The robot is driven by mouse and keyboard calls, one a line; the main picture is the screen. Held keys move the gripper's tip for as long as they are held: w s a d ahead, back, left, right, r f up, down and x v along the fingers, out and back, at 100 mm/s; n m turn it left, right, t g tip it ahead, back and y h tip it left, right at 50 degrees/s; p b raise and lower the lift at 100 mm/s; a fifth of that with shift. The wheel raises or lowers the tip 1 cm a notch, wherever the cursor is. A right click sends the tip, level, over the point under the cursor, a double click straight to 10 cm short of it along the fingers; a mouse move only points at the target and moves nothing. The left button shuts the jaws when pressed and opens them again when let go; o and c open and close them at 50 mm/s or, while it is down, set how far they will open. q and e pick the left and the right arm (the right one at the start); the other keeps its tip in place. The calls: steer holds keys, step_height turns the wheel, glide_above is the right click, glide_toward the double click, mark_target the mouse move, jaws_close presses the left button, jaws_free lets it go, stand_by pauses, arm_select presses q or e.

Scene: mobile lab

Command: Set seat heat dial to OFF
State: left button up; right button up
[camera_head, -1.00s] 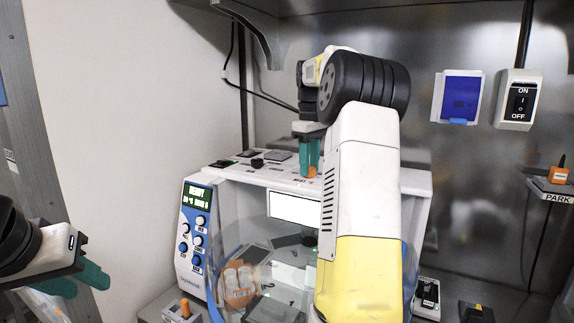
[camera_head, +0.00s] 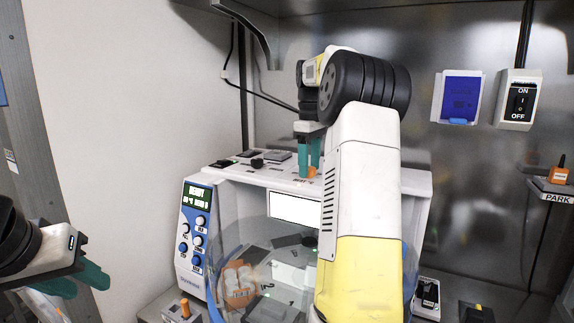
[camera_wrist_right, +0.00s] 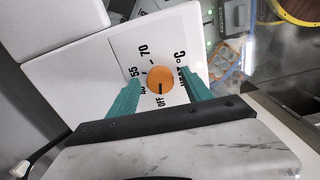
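The orange seat heat dial (camera_head: 311,172) sits on top of the white instrument. In the right wrist view the dial (camera_wrist_right: 160,78) has a black pointer mark lined up with the OFF label. The 40, 55 and 70 marks run around its left and far side. My right gripper (camera_head: 310,157) is directly above the dial, its teal fingers pointing down. In the right wrist view its fingers (camera_wrist_right: 161,86) stand on either side of the dial with gaps to both. It is open and empty. My left gripper (camera_head: 78,283) is at the lower left, fingers apart, holding nothing visible.
The instrument has a blue control panel (camera_head: 195,240) with a display reading READY. Other switches (camera_head: 256,162) sit on its top, left of the dial. My right arm hides its right part. An ON/OFF switch (camera_head: 519,102) and blue panel (camera_head: 460,98) are on the back wall.

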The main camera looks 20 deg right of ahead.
steer(key=shift+r, duration=3.9)
